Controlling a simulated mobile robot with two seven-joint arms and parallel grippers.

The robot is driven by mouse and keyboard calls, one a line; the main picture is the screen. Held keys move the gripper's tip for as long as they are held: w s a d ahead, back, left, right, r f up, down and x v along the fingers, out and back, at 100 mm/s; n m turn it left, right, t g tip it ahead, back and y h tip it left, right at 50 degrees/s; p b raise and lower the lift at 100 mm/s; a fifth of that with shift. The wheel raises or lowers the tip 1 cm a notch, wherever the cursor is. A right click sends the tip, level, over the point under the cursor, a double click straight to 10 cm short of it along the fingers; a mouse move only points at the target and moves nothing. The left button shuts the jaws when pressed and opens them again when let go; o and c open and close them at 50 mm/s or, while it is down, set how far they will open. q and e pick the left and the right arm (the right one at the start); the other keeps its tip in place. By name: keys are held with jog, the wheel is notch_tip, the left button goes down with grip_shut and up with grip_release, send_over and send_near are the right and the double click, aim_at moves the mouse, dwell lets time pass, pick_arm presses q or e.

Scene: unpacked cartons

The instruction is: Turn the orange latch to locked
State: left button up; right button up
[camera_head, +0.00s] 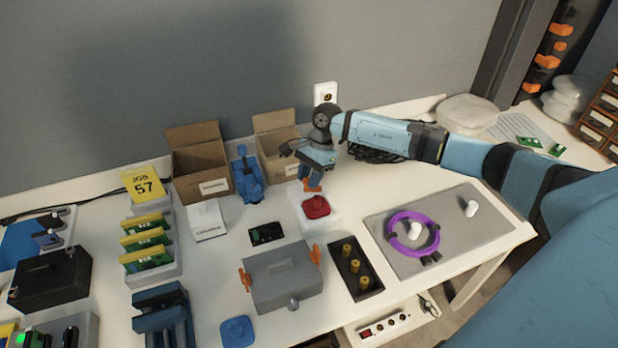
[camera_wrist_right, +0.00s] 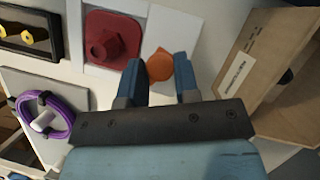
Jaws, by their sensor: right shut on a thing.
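The orange latch (camera_head: 312,188) stands at the back edge of a white block (camera_head: 330,215), just behind a red knob-like part (camera_head: 316,207). The red part (camera_wrist_right: 112,38) is beside the left finger in that view. The fingers hide part of the latch, and I cannot tell its angle. My left gripper is not in view.
A grey lidded box (camera_head: 283,280) with orange side clips stands in front. A dark tray (camera_head: 355,268) with yellow pegs and a grey mat (camera_head: 390,255) with a purple ring (camera_head: 390,232) lie right. Open cartons (camera_head: 200,165) stand behind.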

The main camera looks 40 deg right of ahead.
jog(key=m+t, duration=0.1)
jog(key=m, duration=0.2)
jog(key=shift+s, duration=0.1)
jog(key=m+t, duration=0.1)
jog(key=m, duration=0.2)
jog(key=shift+h, duration=0.3)
jog(key=m, duration=0.2)
jog(key=m+t, duration=0.1)
jog(key=m, duration=0.1)
jog(key=shift+s+r+t+p, duration=0.1)
jog(key=shift+s+t+p, duration=0.05)
jog(key=shift+t+p, duration=0.2)
jog(key=m+t+h, duration=0.1)
jog(key=m, duration=0.2)
jog(key=shift+a, duration=0.1)
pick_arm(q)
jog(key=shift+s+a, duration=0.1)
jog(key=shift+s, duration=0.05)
pick_arm(e)
jog(key=shift+m+h, duration=0.3)
jog(key=shift+m, duration=0.1)
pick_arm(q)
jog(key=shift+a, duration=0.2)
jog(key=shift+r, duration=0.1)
